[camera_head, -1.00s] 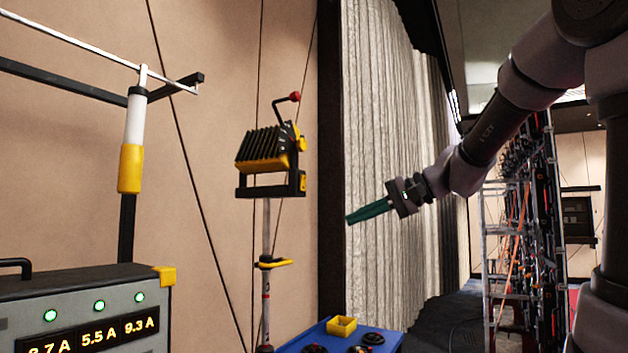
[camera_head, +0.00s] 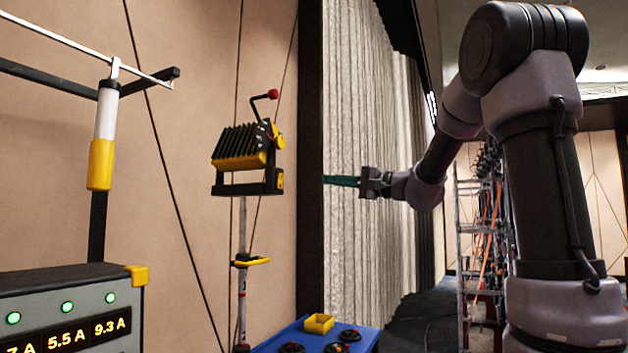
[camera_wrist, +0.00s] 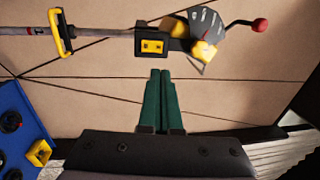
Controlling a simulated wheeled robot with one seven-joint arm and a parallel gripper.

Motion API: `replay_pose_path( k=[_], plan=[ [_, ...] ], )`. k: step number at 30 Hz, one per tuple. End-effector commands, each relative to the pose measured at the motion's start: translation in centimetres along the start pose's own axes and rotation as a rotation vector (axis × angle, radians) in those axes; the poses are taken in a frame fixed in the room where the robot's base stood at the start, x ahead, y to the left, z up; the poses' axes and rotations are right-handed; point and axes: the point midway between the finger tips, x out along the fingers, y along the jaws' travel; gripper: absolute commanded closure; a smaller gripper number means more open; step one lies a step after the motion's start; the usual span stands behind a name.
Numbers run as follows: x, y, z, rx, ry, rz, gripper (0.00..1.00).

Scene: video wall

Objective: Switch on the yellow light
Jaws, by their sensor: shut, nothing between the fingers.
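The yellow and black light (camera_head: 243,158) stands on a thin pole in the middle of the head view, with black fins on its left. A lever with a red knob (camera_head: 272,94) rises from its top right. In the wrist view the light (camera_wrist: 180,42) lies sideways at the top, and the red knob (camera_wrist: 261,25) is at its right. My gripper (camera_head: 328,180) has green fingers and is to the right of the light, apart from it. In the wrist view its fingers (camera_wrist: 160,75) are shut and empty, pointing toward the light's side.
A blue table (camera_head: 360,340) with a yellow bin (camera_head: 319,323) and dark round items stands below. A grey meter box (camera_head: 75,305) is at lower left. A dark post (camera_head: 311,150) and pleated curtain are behind my gripper. Open air separates my gripper from the light.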

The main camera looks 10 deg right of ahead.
Motion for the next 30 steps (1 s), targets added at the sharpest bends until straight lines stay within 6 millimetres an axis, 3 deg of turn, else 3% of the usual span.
replay_pose_path(
  k=[12, 18, 30],
  plan=[
    [8.6, 0.1, 0.1, 0.001, -0.004, 0.001, 1.0],
    [11.6, 0.1, 0.1, 0.001, -0.002, 0.002, 1.0],
    [12.9, 0.0, 0.0, 0.001, 0.0, 0.001, 1.0]
  ],
)
